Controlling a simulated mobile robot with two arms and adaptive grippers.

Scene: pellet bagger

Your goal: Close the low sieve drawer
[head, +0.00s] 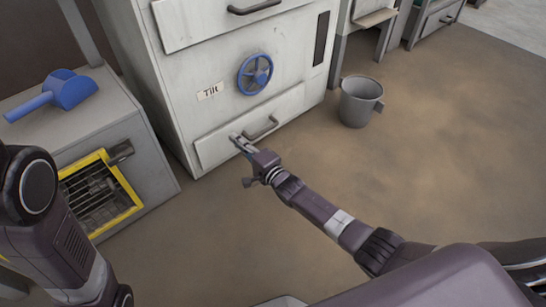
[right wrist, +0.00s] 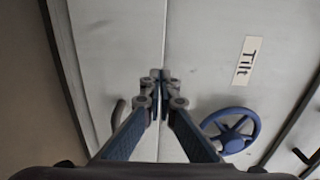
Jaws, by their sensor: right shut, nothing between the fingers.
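The low sieve drawer (head: 215,150) is the bottom panel of the pale cabinet in the head view, with a dark bar handle (head: 262,129). Its front seems to stand slightly proud of the cabinet; I cannot tell by how much. In the right wrist view the drawer front (right wrist: 105,50) fills the left side, its handle (right wrist: 118,114) beside my fingers. My right gripper (head: 236,139) is shut and empty at the drawer front, left of the handle. Its closed tips (right wrist: 160,76) are over the drawer's edge seam; contact is unclear. My left arm shows, but its gripper does not.
Above the drawer are a blue handwheel (head: 255,74) and a "Tilt" label (head: 210,91). A grey bucket (head: 361,101) stands right of the cabinet. A blue scoop (head: 66,91) lies on the grey yellow-framed unit (head: 150,150) at left. The floor at right is clear.

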